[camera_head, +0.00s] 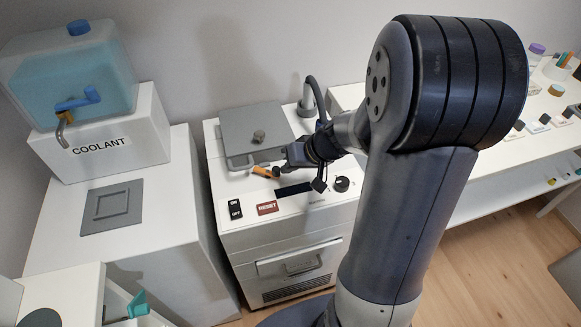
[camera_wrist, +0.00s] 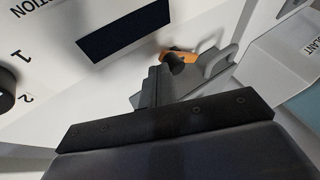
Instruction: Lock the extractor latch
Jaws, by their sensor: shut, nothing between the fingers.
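The extractor (camera_head: 290,225) is a white cabinet with a grey lid (camera_head: 255,130) on top, and the lid looks closed. The latch (camera_head: 262,172) has an orange lever at the lid's front edge. It also shows in the wrist view (camera_wrist: 182,55), beside a grey loop-shaped handle (camera_wrist: 217,62). My gripper (camera_head: 284,168) is just right of the orange lever in the head view. In the wrist view its fingers (camera_wrist: 155,84) are together and empty, close to the latch's dark pivot. I cannot tell whether they touch it. The fingers partly hide the latch base.
The panel holds a dark display (camera_head: 294,189), a knob (camera_head: 341,184), a red RESET button (camera_head: 267,208) and an ON/OFF switch (camera_head: 235,209). A coolant tank (camera_head: 75,75) stands left. A white table lies right.

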